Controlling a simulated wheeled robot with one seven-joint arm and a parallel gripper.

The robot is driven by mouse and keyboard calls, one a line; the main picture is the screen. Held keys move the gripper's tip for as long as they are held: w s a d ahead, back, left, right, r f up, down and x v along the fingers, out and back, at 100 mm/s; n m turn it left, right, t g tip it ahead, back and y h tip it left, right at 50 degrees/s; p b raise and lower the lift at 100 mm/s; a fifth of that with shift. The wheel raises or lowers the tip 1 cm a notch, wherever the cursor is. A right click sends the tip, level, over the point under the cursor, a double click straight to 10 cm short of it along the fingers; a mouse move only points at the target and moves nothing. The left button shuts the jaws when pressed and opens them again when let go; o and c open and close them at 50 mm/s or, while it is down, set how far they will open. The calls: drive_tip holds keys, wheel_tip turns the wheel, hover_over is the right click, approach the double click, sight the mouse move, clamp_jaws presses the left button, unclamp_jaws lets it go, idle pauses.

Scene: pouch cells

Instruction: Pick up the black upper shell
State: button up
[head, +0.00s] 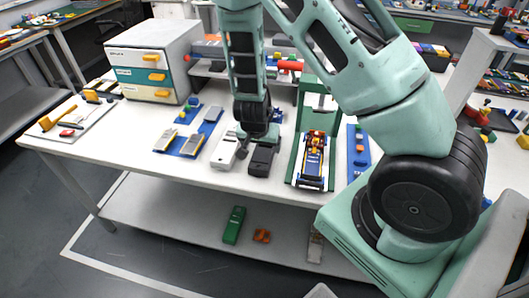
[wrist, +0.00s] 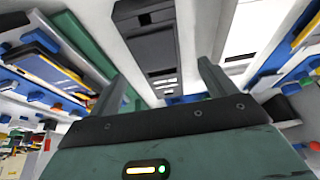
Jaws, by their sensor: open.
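The black upper shell (head: 263,160) lies flat on the white table, just right of a white shell (head: 224,152). In the wrist view the black shell (wrist: 147,45) runs away from the gripper, between the lines of the two fingers, and the white shell (wrist: 246,32) is to its right. My gripper (wrist: 160,72) is open and empty, pointing down over the far end of the black shell. In the head view my gripper (head: 257,140) partly hides that end. I cannot tell the exact height of the fingertips above the shell.
A green fixture (head: 297,165) with a blue and yellow assembly stands close right of the black shell. A blue mat (head: 191,143) with grey parts lies left. A drawer cabinet (head: 152,62) stands at the back left. The table's front edge is near the shells.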

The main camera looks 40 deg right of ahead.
sight(263, 152)
drive_tip(key=x, duration=0.5)
drive_tip(key=shift+s+a+f, duration=0.1)
drive_tip(key=shift+s, duration=0.1)
drive_tip(key=c, duration=1.1)
